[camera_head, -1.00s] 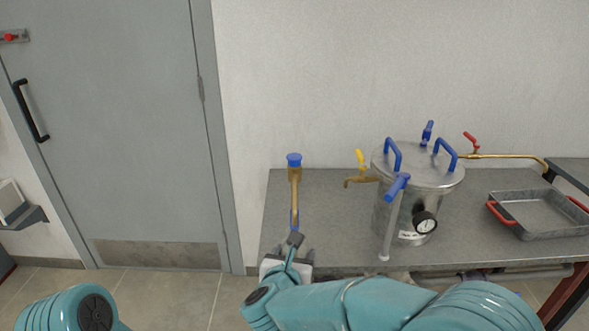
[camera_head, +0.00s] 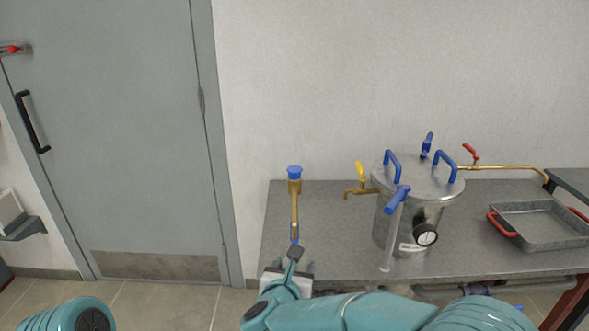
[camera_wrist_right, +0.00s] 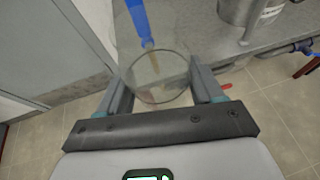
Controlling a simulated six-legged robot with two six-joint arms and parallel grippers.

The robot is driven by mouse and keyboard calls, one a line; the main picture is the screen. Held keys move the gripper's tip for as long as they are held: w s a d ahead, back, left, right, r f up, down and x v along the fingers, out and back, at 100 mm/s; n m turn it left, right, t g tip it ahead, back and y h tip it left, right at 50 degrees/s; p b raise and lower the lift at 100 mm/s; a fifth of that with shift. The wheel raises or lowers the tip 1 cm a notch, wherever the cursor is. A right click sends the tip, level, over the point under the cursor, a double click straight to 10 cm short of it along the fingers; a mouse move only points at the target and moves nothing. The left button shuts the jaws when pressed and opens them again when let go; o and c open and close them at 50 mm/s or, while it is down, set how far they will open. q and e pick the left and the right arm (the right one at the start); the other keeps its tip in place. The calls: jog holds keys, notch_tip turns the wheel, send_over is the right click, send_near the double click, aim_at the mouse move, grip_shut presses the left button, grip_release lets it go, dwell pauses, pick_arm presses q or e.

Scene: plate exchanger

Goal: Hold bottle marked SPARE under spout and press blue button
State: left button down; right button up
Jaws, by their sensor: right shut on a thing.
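In the right wrist view, my right gripper (camera_wrist_right: 160,88) is shut on a clear glass vessel (camera_wrist_right: 160,97), which sits between its two fingers. No SPARE marking is legible on it. The blue part also shows behind the glass in the wrist view (camera_wrist_right: 138,20). I cannot tell whether they touch. My left gripper is out of view.
A steel vessel (camera_head: 405,220) with blue handles, a gauge (camera_head: 426,234) and a yellow-handled tap (camera_head: 360,172) stands on the grey table (camera_head: 330,235). A metal tray (camera_head: 540,222) with red handles lies at right. A door (camera_head: 120,130) is at left.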

jog(key=shift+s+f+b, duration=0.1)
jog(key=shift+s+b, duration=0.4)
jog(key=s+b, duration=0.4)
jog(key=s, duration=0.5)
